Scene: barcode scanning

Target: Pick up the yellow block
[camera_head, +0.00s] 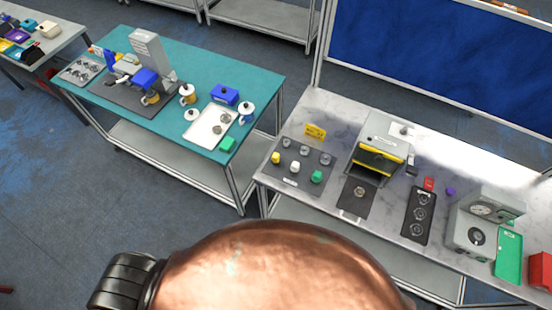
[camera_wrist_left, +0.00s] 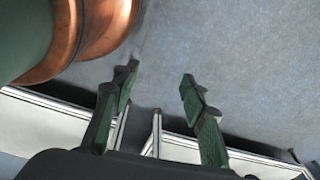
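A small yellow block (camera_head: 276,158) stands at the left edge of a dark mat (camera_head: 294,175) on the right-hand table. A white piece and a green piece stand on the same mat, with round grey pieces behind them. My left gripper (camera_wrist_left: 158,78) is open and empty in the left wrist view, with floor beyond its fingers and table frames below. It is apart from the yellow block, which that view does not show. My copper-coloured arm link covers the bottom middle of the head view. My right gripper is not in view.
A yellow sign (camera_head: 315,131) stands behind the mat. A grey machine with a yellow front (camera_head: 383,158) stands to its right. A teal table (camera_head: 195,75) with mugs and a tray (camera_head: 203,133) is to the left. A gap separates the two tables.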

